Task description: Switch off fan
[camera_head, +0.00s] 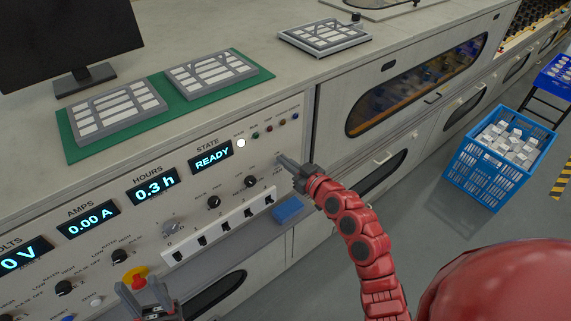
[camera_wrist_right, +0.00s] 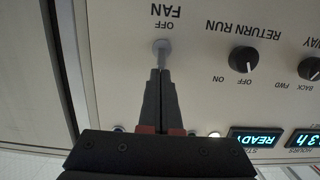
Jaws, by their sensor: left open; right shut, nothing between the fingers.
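The fan switch (camera_wrist_right: 162,47) is a small grey toggle on the panel, under the upside-down FAN and OFF labels in the right wrist view. My right gripper (camera_wrist_right: 159,72) is shut and empty, its fingertips at the toggle, touching it or nearly so. The fingers hide the side opposite the OFF label, and I cannot tell which way the lever is thrown. In the head view my right gripper (camera_head: 281,159) reaches the panel's right end and covers the toggle. My left gripper (camera_head: 143,291) is low at the panel's front, open, near a red and yellow button (camera_head: 134,277).
The READY display (camera_head: 212,160) and a RETURN RUN knob (camera_wrist_right: 243,59) are beside the switch. A row of rocker switches (camera_head: 223,226) and a blue block (camera_head: 288,209) lie below. A blue crate (camera_head: 485,178) stands on the floor at right.

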